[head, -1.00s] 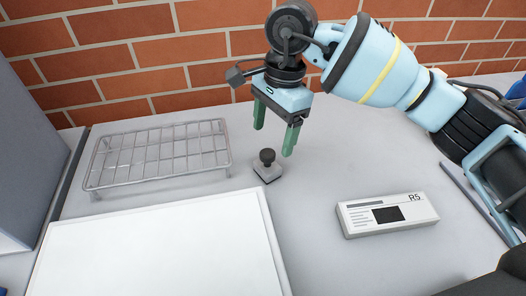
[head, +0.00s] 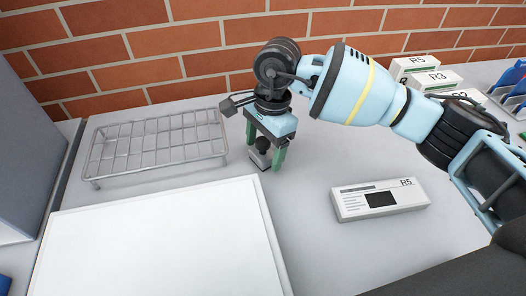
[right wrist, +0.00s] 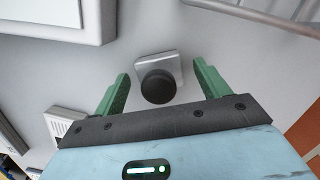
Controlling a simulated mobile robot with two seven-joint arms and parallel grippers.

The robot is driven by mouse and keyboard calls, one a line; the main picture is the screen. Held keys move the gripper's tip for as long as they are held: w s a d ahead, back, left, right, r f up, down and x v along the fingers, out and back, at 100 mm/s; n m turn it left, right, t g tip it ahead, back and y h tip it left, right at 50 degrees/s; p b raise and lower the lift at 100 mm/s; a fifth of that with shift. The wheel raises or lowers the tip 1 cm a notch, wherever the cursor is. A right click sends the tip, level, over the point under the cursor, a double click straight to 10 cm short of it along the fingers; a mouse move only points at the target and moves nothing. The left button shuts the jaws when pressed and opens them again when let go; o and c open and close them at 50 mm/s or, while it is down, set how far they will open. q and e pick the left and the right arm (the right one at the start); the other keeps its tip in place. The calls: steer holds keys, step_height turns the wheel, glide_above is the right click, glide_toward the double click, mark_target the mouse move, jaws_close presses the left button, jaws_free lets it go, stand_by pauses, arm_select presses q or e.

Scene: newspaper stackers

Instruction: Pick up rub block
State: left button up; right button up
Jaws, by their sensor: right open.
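The rub block (head: 262,147) is a small grey block with a round black knob on top. It stands on the grey table between the wire rack and the R5 box. In the right wrist view the rub block (right wrist: 158,80) shows with its knob between the two green fingers, with gaps on both sides. My right gripper (head: 264,151) is open, pointing down over the block, with its fingers on either side of the knob. The right gripper also shows in the right wrist view (right wrist: 160,84). My left gripper is not in view.
A wire rack (head: 157,147) stands at the back left. A white board (head: 160,240) lies in front. A white R5 box (head: 380,199) lies at the right. More white boxes (head: 428,78) stand at the back right. A brick wall (head: 200,50) closes the back.

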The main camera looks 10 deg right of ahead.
mark_target(264, 141)
steer(key=shift+f, duration=0.15)
steer(key=shift+c, duration=0.3)
steer(key=c, duration=1.3)
step_height(264, 141, up, 10)
steer(key=shift+r, duration=0.1)
steer(key=shift+c, duration=0.2)
steer(key=shift+s, duration=0.1)
